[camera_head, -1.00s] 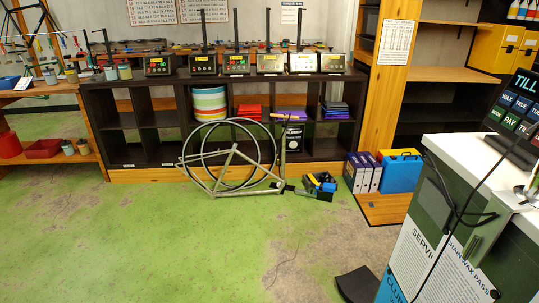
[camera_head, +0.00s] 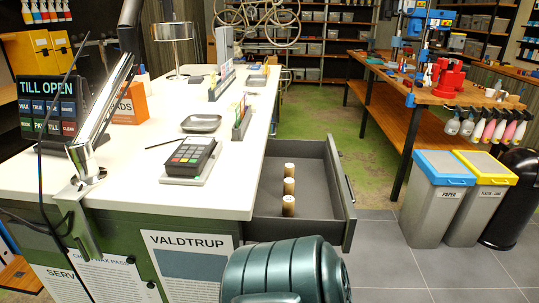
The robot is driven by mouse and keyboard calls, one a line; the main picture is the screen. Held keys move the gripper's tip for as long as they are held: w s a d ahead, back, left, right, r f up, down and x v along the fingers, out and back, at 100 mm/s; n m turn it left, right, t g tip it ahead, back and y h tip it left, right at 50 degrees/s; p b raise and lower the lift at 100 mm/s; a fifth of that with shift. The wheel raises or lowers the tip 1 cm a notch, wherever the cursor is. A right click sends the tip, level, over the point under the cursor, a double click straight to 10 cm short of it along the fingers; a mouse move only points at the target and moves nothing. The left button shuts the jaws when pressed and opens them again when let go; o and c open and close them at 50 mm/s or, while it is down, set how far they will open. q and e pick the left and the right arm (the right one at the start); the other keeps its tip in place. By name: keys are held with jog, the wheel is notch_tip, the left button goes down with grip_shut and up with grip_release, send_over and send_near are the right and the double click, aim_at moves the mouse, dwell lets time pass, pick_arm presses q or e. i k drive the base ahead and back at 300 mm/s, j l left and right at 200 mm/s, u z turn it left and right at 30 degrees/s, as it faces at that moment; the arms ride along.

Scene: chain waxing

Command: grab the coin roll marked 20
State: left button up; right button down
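Three small upright coin rolls stand in a row inside an open grey drawer (camera_head: 264,217) on the right side of the counter. The far roll (camera_head: 289,170), the middle roll (camera_head: 289,186) and the near roll (camera_head: 288,206) are tan with pale tops. Their markings are too small to read, so I cannot tell which one is marked 20. Neither of my grippers is in view.
A white counter (camera_head: 222,198) with a card terminal (camera_head: 190,157) borders the drawer. Bins (camera_head: 434,205) and a workbench (camera_head: 438,92) are at right. Grey tiled floor lies between.

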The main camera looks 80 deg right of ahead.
aim_at(289, 183)
jog(key=k+l+z, duration=0.15)
jog(key=l+z, duration=0.25)
jog(key=k+l+z, duration=0.1)
jog(key=l+z, duration=0.35)
jog(key=j+z, duration=0.1)
jog(key=z, duration=1.4)
